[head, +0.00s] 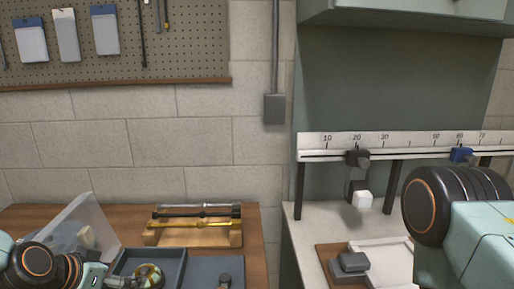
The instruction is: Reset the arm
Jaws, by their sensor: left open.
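My left arm comes in at the bottom left, with its dark round joint (38,262) low in the picture. My left gripper (124,282) is small and partly cut off at the bottom edge, by the dark blue tray. It is open, and I see nothing held in it. My right arm shows at the right edge as a large black joint with an orange ring (428,205) and a pale green link. My right gripper is out of the picture.
A wooden rack (195,236) holds several rods on the brown bench. A round brass-green part (149,275) sits in the blue tray (172,262). A clear panel (88,222) stands near my left arm. A scale rail (400,143) with sliders spans the right bench.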

